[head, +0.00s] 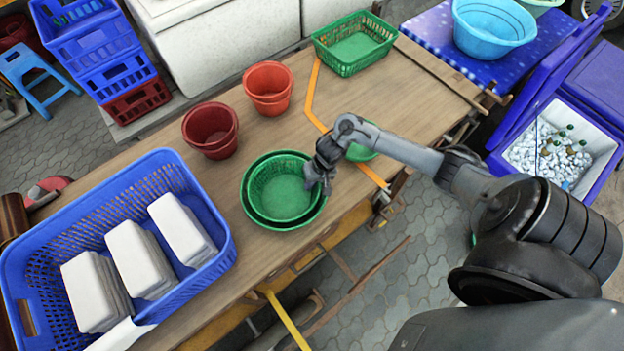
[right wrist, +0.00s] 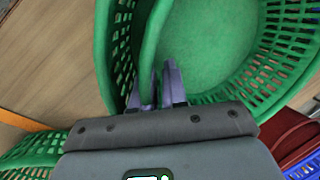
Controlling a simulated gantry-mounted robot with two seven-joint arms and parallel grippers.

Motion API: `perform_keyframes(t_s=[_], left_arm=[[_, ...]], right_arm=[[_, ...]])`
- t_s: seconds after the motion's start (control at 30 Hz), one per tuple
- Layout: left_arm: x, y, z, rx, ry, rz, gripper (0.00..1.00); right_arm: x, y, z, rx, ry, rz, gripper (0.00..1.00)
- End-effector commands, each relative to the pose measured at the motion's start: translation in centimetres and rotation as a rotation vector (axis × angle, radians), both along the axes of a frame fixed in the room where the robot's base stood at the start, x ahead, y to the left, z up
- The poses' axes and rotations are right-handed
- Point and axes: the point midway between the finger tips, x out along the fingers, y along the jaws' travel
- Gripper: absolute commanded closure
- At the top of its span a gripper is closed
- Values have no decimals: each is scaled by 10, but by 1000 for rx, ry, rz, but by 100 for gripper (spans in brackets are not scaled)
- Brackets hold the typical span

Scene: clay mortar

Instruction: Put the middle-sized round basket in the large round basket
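The middle-sized round basket (head: 280,190), green with slotted walls, sits inside the large round basket (head: 258,217), also green, on the wooden table. The large basket's rim shows around it at the left and bottom. My right gripper (head: 321,174) is at the right side of both rims. In the right wrist view its two fingers (right wrist: 157,88) straddle a green rim strip, close on both sides, and look shut on the middle-sized basket (right wrist: 210,45). The fingertips are partly hidden. A smaller green basket (head: 361,153) stands behind my right forearm. My left gripper is not in view.
A blue crate (head: 222,235) with white blocks stands left of the baskets. Two red buckets (head: 210,127) (head: 268,82) stand behind them. A green rectangular basket (head: 354,43) is at the far end. The table's front edge lies close to the baskets.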

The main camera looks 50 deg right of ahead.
Motion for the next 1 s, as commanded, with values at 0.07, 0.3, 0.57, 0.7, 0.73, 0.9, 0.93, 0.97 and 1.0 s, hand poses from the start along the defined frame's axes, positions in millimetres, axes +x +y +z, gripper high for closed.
perform_keyframes(t_s=[0.07, 0.3, 0.57, 0.7, 0.73, 0.9, 0.93, 0.97, 1.0], left_arm=[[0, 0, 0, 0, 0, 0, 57], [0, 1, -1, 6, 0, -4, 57], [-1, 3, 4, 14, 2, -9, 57], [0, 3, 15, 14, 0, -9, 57], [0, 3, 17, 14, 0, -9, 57], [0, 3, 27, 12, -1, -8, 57], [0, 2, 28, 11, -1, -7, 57], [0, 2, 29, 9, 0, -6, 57], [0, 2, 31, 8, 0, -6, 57]], right_arm=[[0, 0, 0, 0, 0, 0, 80], [0, 0, 1, -1, -1, 0, 80], [-2, -4, 30, -1, -2, 0, 80], [-7, -11, 55, -3, -2, 1, 80], [-8, -12, 61, -3, -2, 2, 80], [-14, -19, 91, -4, -2, 1, 80], [-15, -20, 95, -3, -1, 1, 80], [-16, -21, 99, -3, 0, 2, 80], [-17, -22, 105, -2, -1, 2, 80]])
